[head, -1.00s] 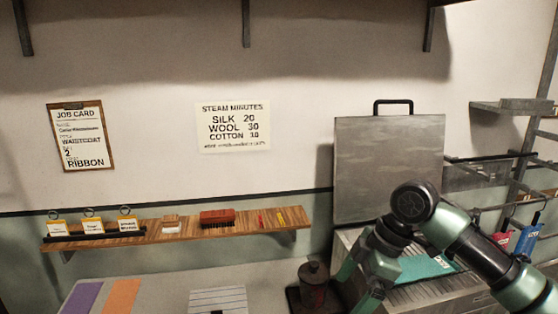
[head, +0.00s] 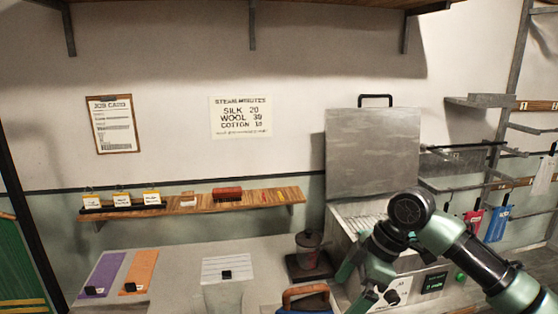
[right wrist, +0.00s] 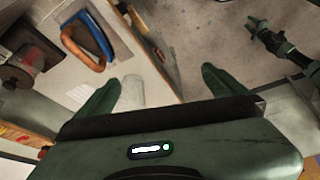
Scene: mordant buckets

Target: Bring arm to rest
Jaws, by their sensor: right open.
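My right arm (head: 465,250) comes in from the right in the head view, bent at the elbow, in front of an open metal box. Its gripper is low in that view, partly hidden by the arm. In the right wrist view my right gripper (right wrist: 158,88) is open, with its two green fingers wide apart and nothing between them. My left arm does not show in the head view.
The metal box (head: 372,155) has its lid raised. A wooden shelf (head: 240,203) runs along the wall.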

